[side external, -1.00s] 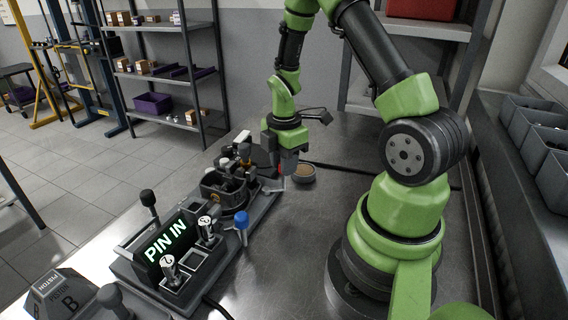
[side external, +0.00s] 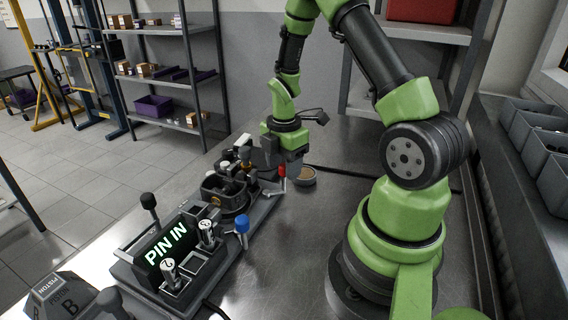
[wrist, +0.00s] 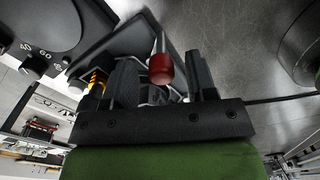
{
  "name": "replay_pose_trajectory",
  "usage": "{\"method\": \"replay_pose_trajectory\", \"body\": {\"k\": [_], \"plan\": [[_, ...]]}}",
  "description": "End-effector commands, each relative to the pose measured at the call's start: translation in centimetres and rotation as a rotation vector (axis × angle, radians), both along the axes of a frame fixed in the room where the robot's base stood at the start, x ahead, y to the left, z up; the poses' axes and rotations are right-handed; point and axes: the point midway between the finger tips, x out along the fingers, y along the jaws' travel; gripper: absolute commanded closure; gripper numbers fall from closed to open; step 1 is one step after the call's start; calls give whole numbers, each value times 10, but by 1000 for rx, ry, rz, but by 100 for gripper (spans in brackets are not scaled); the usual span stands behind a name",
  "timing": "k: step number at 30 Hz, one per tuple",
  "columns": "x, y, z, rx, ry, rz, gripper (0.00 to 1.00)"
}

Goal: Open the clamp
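The red-knobbed lever (side external: 282,172), seemingly the clamp's handle, stands at the right edge of the fixture (side external: 232,192). Its knob shows large in the wrist view (wrist: 161,68), on a pale shaft. My gripper (side external: 293,154) is just behind and above the knob in the side view. In the wrist view my gripper (wrist: 164,70) has its two dark fingers well apart, with the knob appearing in the gap. Nothing is gripped. I cannot tell how deep the knob sits between the fingers. The clamp's jaw is too small to make out.
A console with a lit "PIN IN" sign (side external: 166,245) stands in front, with a blue-knobbed lever (side external: 242,224) beside it. A round cup (side external: 304,177) with a tan top sits right of the red lever. Bare metal bench lies to the right.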

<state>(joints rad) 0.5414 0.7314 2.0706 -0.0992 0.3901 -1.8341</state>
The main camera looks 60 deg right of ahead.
Motion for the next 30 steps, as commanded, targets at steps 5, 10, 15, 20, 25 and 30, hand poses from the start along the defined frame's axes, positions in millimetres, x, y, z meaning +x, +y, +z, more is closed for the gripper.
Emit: {"method": "replay_pose_trajectory", "body": {"k": [5,10,15,20,25,30], "plan": [[0,0,0,0,1,-1,48],[0,0,12,-1,-3,-2,48],[1,0,44,-3,-6,-2,48],[0,0,75,-3,-5,-1,48],[0,0,95,-2,-1,0,48],[0,0,100,0,1,0,48]]}}
